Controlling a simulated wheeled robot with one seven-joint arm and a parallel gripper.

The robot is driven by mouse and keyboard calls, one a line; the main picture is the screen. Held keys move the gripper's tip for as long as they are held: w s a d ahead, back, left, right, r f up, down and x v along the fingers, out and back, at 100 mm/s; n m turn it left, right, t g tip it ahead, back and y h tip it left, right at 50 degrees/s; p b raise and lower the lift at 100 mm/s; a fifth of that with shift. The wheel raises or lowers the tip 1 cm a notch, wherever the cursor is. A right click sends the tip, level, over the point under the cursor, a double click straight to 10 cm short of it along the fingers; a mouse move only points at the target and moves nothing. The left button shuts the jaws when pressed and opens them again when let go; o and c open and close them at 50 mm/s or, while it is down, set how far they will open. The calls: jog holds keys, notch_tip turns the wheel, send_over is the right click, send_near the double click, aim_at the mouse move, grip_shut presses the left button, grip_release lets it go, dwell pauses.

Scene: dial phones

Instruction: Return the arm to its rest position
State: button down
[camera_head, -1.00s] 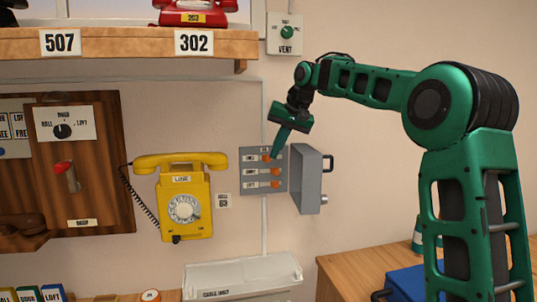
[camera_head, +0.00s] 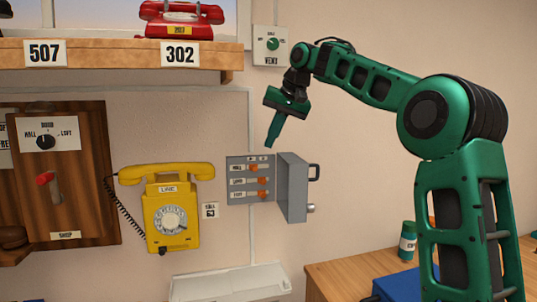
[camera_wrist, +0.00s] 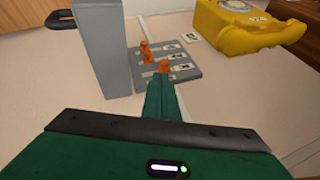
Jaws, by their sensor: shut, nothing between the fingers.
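My green arm reaches in from the right in the head view. My gripper (camera_head: 271,146) points down and is shut and empty, with its tip just above the top right of the grey switch panel (camera_head: 235,196). The tip looks apart from the panel's orange levers (camera_head: 262,182). In the wrist view my gripper (camera_wrist: 164,76) overlaps the panel (camera_wrist: 187,75) in the picture, close to one orange lever. The panel's grey door (camera_head: 293,188) stands open on the right side and also shows in the wrist view (camera_wrist: 103,45).
A yellow dial phone (camera_head: 170,215) hangs left of the panel. A vent switch (camera_head: 271,45) is above, beside a shelf (camera_head: 110,55) with a red phone (camera_head: 182,18). A white tray (camera_head: 230,285) lies below. A wooden table (camera_head: 335,280) stands at lower right. The wall behind my arm is bare.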

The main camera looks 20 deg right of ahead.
jog(key=shift+v, duration=0.9)
jog(key=s+a+f+n+h, duration=0.1)
jog(key=s+a+f, duration=0.1)
jog(key=s+f, duration=0.3)
jog(key=s+a+f+n, duration=0.1)
jog(key=s+a+f, duration=0.25)
jog(key=f, duration=0.45)
jog(key=s+d+f+n+h, duration=0.1)
jog(key=s+d+f, duration=0.3)
jog(key=s+f, duration=0.65)
jog(key=s+d+f+h, duration=0.1)
jog(key=s+d+f, duration=0.2)
jog(key=s+f, duration=0.75)
jog(key=s+d+m+g, duration=0.2)
jog(key=s+d, duration=0.3)
jog(key=s, duration=0.4)
jog(key=s+d+f+m+g, duration=0.1)
jog(key=s+d+m+g, duration=0.2)
jog(key=s+d, duration=0.3)
jog(key=s+m, duration=0.1)
jog(key=s, duration=0.2)
jog(key=shift+d+f, duration=0.25)
jog(key=shift+d, duration=0.1)
